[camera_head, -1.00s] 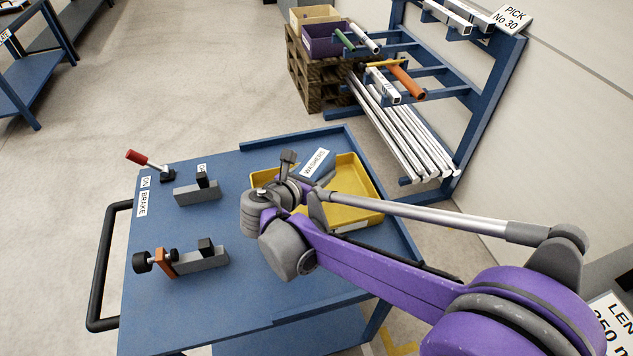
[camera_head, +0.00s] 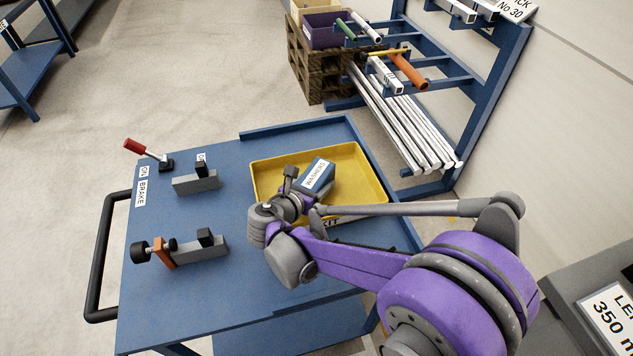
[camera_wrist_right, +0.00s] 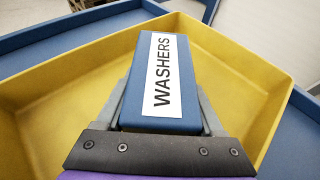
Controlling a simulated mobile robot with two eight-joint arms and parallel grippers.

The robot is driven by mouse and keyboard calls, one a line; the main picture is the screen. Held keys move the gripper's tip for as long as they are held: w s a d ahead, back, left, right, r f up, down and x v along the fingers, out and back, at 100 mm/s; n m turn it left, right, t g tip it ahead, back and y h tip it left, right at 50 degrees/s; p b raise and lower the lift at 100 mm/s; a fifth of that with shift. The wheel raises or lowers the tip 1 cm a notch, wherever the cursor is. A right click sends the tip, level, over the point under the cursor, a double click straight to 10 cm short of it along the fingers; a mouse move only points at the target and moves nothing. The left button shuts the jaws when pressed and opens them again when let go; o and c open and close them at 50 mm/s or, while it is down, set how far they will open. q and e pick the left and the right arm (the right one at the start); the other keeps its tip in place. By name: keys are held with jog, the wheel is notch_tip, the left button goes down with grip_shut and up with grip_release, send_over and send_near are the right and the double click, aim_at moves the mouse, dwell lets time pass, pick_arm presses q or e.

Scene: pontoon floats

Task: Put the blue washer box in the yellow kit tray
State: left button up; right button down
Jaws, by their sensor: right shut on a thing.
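The blue washer box (camera_head: 317,176) has a white label reading WASHERS. My right gripper (camera_head: 304,186) is shut on it. In the right wrist view the box (camera_wrist_right: 188,70) sits between the two fingers (camera_wrist_right: 165,108), over the inside of the yellow kit tray (camera_wrist_right: 60,98). In the head view the tray (camera_head: 268,165) lies on the blue cart top, with the box over its middle. Whether the box touches the tray floor cannot be told. My right arm hides the tray's near left corner. My left gripper is not in view.
The blue cart top (camera_head: 215,265) carries two grey clamp blocks (camera_head: 195,183) and a red-knobbed brake lever (camera_head: 135,145) at left. A raised lip edges its far side. A blue rack (camera_head: 485,110) with metal tubes stands beyond, beside a pallet stack (camera_head: 318,75).

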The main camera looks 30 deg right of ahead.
jog(key=shift+c, duration=2.2)
grip_release()
jog(key=shift+f, duration=0.15)
jog(key=o, duration=0.4)
jog(key=shift+o, duration=0.2)
jog(key=shift+s+a+r, duration=0.1)
jog(key=shift+r, duration=0.25)
jog(key=p+v, duration=0.1)
jog(key=v, duration=1)
jog(key=shift+s+a+r, duration=0.1)
jog(key=shift+s+a, duration=0.05)
jog(key=shift+a, duration=0.2)
jog(key=shift+a, duration=0.1)
